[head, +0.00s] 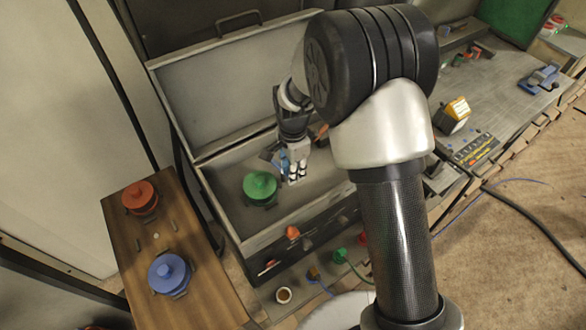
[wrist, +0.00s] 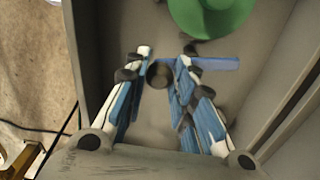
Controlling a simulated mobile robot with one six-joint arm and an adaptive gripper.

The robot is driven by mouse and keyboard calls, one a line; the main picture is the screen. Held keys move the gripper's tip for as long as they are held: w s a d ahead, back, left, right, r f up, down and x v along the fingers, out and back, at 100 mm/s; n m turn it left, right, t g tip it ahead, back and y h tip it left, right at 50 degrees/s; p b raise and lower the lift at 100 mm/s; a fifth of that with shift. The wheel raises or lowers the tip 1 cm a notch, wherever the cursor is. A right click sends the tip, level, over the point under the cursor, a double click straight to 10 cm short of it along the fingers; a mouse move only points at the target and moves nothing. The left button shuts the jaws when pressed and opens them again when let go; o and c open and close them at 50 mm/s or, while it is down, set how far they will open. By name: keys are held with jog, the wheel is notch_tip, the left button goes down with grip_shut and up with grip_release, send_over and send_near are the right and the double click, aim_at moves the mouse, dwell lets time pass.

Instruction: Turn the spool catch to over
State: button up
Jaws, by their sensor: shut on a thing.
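The green spool (head: 260,186) sits in the open grey box (head: 221,179); part of it shows at the top of the wrist view (wrist: 212,12). The spool catch looks like a blue bar (wrist: 212,63) beside the spool, with a dark round part (wrist: 160,74) between my fingers. My gripper (head: 297,178) points down into the box, to the right of the spool. In the wrist view its fingertips (wrist: 165,58) close around the catch, with the bar sticking out to the right. The fingers hide part of the catch.
A wooden board (head: 185,240) at left holds a red spool (head: 139,196) and a blue spool (head: 170,273). The box's raised lid (head: 225,85) stands behind my gripper. Box walls surround it closely. A cluttered bench (head: 500,90) is at right.

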grip_shut()
jog(key=shift+w+d+n+p, duration=0.2)
jog(key=shift+w+n, duration=0.75)
jog(key=shift+n, duration=1.7)
jog(key=shift+w+d+n+p, duration=0.15)
jog(key=shift+w+n, duration=0.8)
jog(key=shift+n, duration=1.75)
jog(key=shift+w+d+n+p, duration=0.2)
jog(key=shift+w+n, duration=0.75)
jog(key=shift+n, duration=1.7)
jog(key=shift+a, duration=0.15)
jog(key=o, duration=0.8)
grip_release()
